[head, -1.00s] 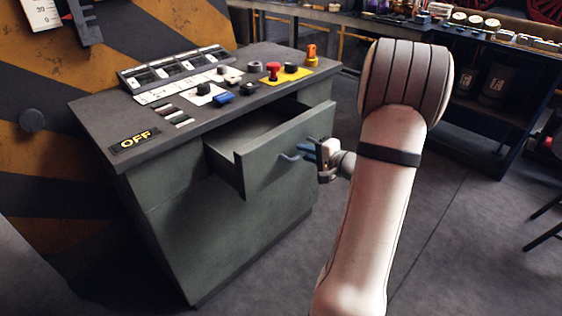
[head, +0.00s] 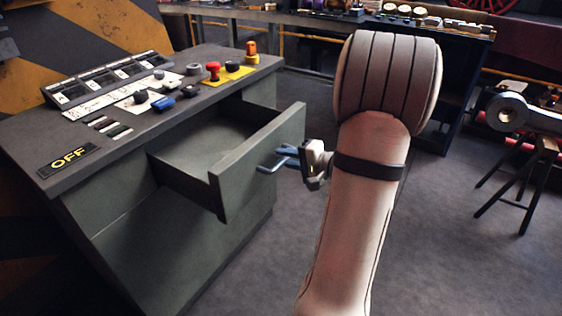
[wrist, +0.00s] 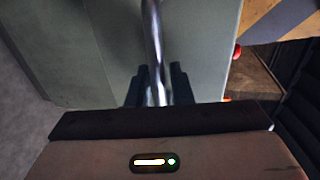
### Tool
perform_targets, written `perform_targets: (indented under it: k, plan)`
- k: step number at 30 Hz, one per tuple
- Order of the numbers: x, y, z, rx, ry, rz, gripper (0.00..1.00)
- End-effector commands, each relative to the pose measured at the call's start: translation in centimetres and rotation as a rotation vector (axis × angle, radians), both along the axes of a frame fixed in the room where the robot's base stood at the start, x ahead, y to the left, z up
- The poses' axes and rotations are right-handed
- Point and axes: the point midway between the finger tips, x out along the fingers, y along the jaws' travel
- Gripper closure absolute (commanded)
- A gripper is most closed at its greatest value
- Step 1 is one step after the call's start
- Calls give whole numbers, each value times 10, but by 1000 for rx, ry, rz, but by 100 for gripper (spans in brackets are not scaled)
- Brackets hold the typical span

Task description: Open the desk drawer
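The desk drawer (head: 258,150) is pulled well out of the grey-green desk (head: 150,255), and its inside looks empty. Its metal handle (head: 267,166) sticks out from the drawer front. My gripper (head: 288,158) is at the handle, to the right of the drawer front. In the wrist view, the handle bar (wrist: 152,38) runs down between the two dark fingers of my gripper (wrist: 157,88), which are closed around it. The drawer front (wrist: 205,45) fills much of that view. The exact finger contact is partly hidden by glare and shadow.
A workbench (head: 300,18) stands behind.

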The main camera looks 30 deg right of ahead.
Motion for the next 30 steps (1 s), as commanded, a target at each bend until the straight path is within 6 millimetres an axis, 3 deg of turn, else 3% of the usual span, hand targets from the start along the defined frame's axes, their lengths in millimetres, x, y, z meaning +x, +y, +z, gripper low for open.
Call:
perform_targets:
  k: [3, 12, 24, 30]
  plan:
    - [1, 4, -1, 3, 1, 9, 70]
    - [-3, 4, 0, 4, 3, 12, 70]
    - [-58, -20, 13, 3, 1, 11, 70]
    - [-71, -25, 15, 3, 2, 13, 70]
